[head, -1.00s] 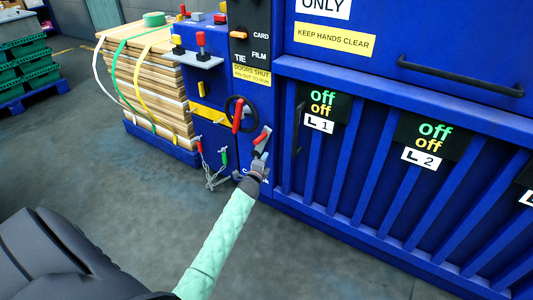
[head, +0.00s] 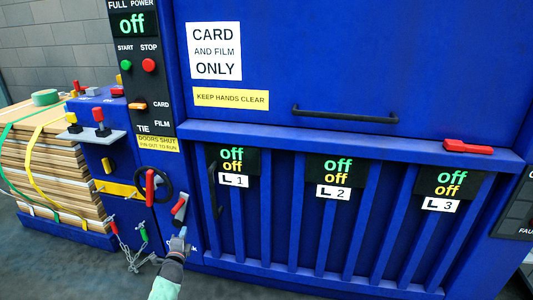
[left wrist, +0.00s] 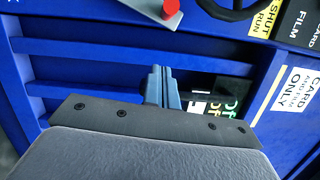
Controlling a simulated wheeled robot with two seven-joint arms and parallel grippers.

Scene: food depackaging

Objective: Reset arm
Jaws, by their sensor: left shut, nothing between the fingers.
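My left gripper (head: 181,236) is in front of the blue baler, low at its left part. It is shut and empty, with its blue-grey fingers together; they also show in the left wrist view (left wrist: 163,82). Just above it in the head view is a grey lever with a red handle (head: 179,205). The gripper looks apart from the lever. The left wrist view shows a red-ended grey lever (left wrist: 170,10) at the top, away from the fingers. My green-sleeved left forearm (head: 166,281) enters from below. My right gripper is out of view.
Chained red and green pins (head: 143,234) hang left of my gripper. Strapped cardboard (head: 52,160) stands at left.

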